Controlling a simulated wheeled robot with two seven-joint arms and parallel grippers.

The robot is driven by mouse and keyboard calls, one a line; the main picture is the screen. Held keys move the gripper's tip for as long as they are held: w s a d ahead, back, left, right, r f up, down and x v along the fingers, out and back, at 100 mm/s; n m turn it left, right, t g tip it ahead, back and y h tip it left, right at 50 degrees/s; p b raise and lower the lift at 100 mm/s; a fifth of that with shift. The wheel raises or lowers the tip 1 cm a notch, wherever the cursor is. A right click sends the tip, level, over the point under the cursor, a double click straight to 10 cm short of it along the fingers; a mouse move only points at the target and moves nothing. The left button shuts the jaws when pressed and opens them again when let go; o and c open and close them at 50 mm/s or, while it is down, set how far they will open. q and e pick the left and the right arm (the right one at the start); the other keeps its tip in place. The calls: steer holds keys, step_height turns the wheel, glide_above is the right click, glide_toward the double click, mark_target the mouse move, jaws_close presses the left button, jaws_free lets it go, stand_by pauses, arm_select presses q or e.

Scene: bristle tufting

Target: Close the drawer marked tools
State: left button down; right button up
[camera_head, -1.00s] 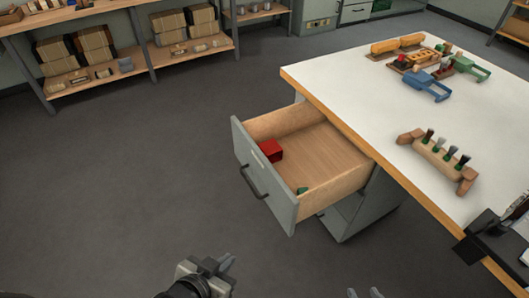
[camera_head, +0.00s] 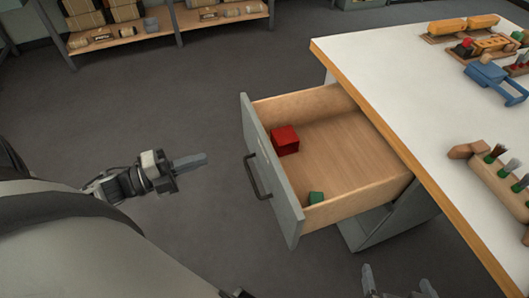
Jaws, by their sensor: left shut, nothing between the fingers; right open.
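The drawer (camera_head: 285,205) stands pulled out from under the white-topped table. Its grey front faces left and carries a dark bar handle (camera_head: 257,178); a small pale label sits on the front above the handle, too small to read. Inside lie a red block (camera_head: 285,140) and a small green block (camera_head: 316,198). My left gripper (camera_head: 190,161) is shut and empty, left of the drawer front and apart from it, pointing toward the handle side. My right gripper (camera_head: 400,287) is open at the bottom edge, in front of the cabinet and partly cut off.
The table (camera_head: 385,75) holds brushes in a wooden rack (camera_head: 490,183), blue clamp-like tools (camera_head: 490,78) and yellow pieces at its back. A shelf (camera_head: 215,17) with boxes stands at the back left.

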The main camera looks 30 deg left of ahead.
arm_select(q)
step_height(320, 180, down, 2)
steer(key=m+h+b, duration=0.1)
steer(key=m+b, duration=0.1)
steer(key=b, duration=0.5)
glide_toward(265, 156)
steer(key=shift+g, duration=0.3)
steer(key=x, duration=0.7)
steer(key=shift+w+a+f, duration=0.15)
steer(key=shift+a, duration=0.15)
arm_select(e)
steer(key=f, duration=0.1)
steer(key=w+f, duration=0.1)
steer(key=f, duration=0.1)
steer(key=shift+w+a+t+y, duration=0.3)
steer(key=shift+a+t+y, duration=0.05)
steer(key=shift+t+y, duration=0.05)
